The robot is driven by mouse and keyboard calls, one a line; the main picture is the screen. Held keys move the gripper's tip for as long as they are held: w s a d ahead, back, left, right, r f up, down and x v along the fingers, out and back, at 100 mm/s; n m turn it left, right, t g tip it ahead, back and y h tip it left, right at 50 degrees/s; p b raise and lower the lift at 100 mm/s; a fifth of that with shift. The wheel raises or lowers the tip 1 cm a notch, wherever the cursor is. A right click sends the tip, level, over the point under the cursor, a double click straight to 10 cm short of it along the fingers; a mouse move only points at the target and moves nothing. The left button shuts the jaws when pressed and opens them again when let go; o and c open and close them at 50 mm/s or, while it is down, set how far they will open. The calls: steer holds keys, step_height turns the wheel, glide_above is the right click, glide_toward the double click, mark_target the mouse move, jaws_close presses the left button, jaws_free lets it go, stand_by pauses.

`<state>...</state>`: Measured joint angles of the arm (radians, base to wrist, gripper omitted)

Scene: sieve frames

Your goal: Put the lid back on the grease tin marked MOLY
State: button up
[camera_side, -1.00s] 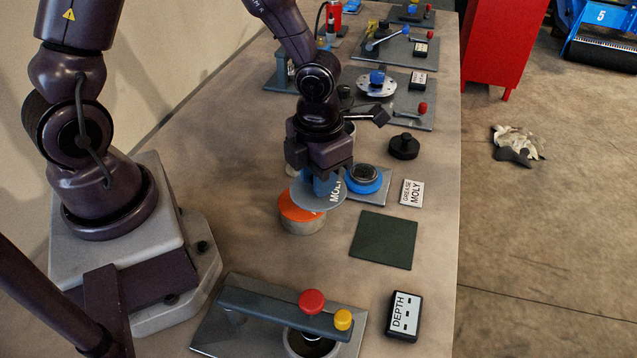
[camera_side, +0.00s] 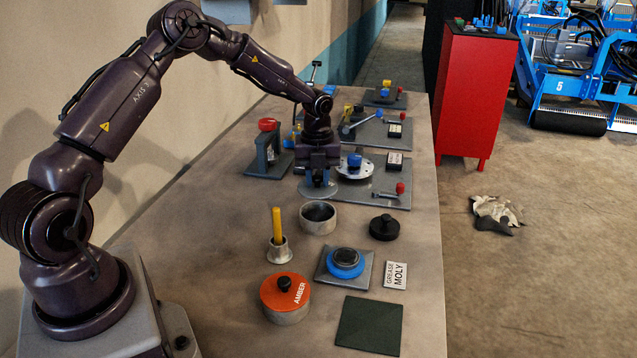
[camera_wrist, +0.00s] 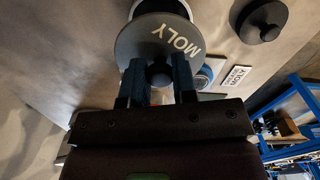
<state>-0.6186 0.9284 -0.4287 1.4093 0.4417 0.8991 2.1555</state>
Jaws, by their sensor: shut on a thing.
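My gripper (camera_side: 318,177) is shut on the knob of a round grey lid (camera_side: 318,190) marked MOLY. The lid shows face-on in the wrist view (camera_wrist: 160,40), its knob between the dark blue fingers. An open, round metal tin (camera_side: 318,218) stands just in front of the lid in the side view. In the wrist view the tin's rim (camera_wrist: 160,5) shows past the lid's top edge, partly covered by it. The lid is held up, apart from the tin as far as I can tell. A GREASE MOLY label (camera_side: 395,275) lies to the right.
A tin with an orange AMBER lid (camera_side: 285,292) stands in front. Nearby are a small cup with a yellow stick (camera_side: 277,240), a blue-ringed tin on a plate (camera_side: 345,262), a black knobbed disc (camera_side: 384,228) and a green mat (camera_side: 369,325). Fixtures stand behind.

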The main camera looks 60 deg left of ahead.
steer(key=shift+f, duration=2.85)
steer(key=shift+f, duration=0.2)
steer(key=o, duration=1.5)
steer(key=shift+c, duration=0.2)
steer(key=shift+r, duration=0.1)
steer(key=shift+r, duration=3.4)
steer(key=shift+c, duration=0.4)
jaws_close()
